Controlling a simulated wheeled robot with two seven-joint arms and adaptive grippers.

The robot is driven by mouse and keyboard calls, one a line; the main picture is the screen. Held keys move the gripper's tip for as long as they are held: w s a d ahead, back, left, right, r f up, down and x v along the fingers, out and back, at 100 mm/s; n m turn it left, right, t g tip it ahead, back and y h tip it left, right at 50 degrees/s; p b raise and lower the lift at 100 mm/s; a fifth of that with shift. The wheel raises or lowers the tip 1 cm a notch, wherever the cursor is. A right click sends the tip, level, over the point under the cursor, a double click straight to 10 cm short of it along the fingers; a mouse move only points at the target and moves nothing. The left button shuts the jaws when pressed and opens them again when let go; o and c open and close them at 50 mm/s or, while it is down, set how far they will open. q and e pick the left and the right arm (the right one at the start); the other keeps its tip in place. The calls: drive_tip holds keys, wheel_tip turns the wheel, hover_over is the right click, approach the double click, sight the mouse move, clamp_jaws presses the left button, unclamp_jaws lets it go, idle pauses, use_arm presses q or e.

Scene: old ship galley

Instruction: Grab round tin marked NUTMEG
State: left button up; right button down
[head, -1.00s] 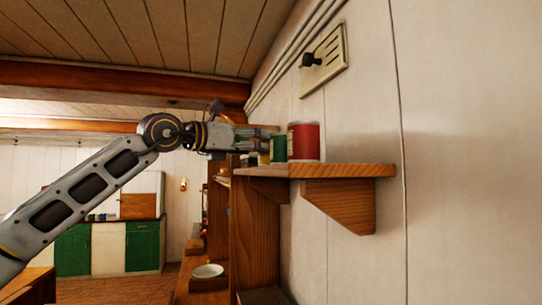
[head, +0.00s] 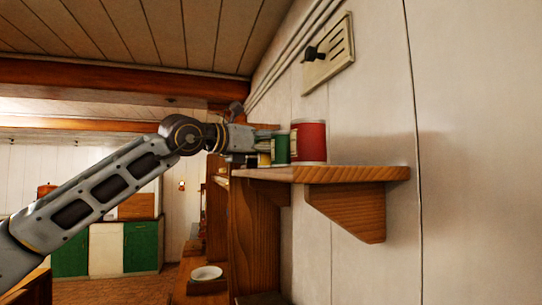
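Several round tins stand upright on a wooden wall shelf (head: 345,174). A large red tin (head: 309,142) is nearest, with a pale label partly showing on its left side. A green tin (head: 282,149) stands just behind it, and a smaller yellowish and dark tin (head: 264,159) is further left. I cannot read NUTMEG on any of them. My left gripper (head: 262,141) reaches in from the left at tin height, over the shelf's left end beside the smaller tins. Its fingertips are small and partly hidden behind the tins, so I cannot tell whether it holds one. My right gripper is not in view.
A wooden upright and bracket (head: 346,210) support the shelf against the white wall. A switch plate (head: 328,54) is above. A white bowl (head: 206,273) sits lower down. Green and white cabinets (head: 141,247) stand at the back left.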

use_arm(q)
drive_tip(key=shift+s+a+r, duration=0.1)
drive_tip(key=shift+s+a, duration=0.05)
drive_tip(key=shift+s, duration=0.15)
drive_tip(key=shift+w, duration=0.2)
drive_tip(key=c, duration=1.2)
drive_tip(key=shift+o, duration=0.2)
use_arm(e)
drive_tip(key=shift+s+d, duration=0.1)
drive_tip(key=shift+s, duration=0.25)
use_arm(q)
drive_tip(key=shift+r, duration=0.15)
